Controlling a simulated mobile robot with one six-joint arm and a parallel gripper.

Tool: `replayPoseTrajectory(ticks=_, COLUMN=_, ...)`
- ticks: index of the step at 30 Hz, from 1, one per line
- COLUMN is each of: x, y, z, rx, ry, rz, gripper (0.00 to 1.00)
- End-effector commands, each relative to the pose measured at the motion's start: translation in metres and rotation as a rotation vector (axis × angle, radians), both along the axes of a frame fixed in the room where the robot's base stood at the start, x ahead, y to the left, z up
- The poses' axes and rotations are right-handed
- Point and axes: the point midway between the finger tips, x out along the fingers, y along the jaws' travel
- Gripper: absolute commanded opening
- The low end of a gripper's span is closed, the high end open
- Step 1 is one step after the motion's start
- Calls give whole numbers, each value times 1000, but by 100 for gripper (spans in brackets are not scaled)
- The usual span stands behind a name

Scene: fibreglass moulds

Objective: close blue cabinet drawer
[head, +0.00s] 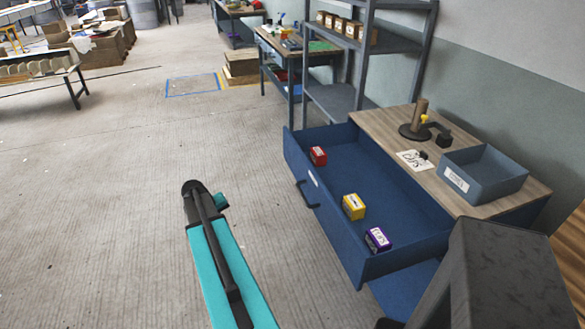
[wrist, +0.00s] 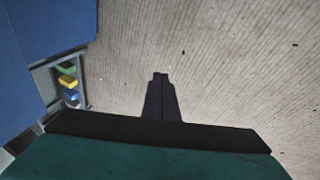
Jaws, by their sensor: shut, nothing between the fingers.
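The blue cabinet (head: 409,285) stands at the right in the head view, with a wooden top. Its blue drawer (head: 322,222) is pulled far out, with a dark handle (head: 308,194) on its front. A red box (head: 318,155), a yellow box (head: 353,206) and a purple box (head: 377,239) lie in the drawer. In the wrist view, a blue surface (wrist: 55,25) fills the upper left; I cannot tell which part it is. My gripper (wrist: 160,76) is shut and empty, pointing over bare floor. In the head view its fingers are not clearly seen; my teal arm is left of the drawer, apart from it.
A metal shelf (head: 335,98) stands behind the cabinet. The floor (head: 130,210) left of the drawer is clear.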

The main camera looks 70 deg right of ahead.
Motion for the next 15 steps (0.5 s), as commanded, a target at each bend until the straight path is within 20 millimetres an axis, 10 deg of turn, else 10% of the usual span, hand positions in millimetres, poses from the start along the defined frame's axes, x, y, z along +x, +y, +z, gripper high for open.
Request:
replayPoseTrajectory(ticks=9, x=-63, y=-150, z=104, rx=-175, ry=-59, rz=-172, gripper=0)
replayPoseTrajectory(ticks=15, x=-107, y=-207, z=156, rx=-257, ry=-74, rz=-250, gripper=0)
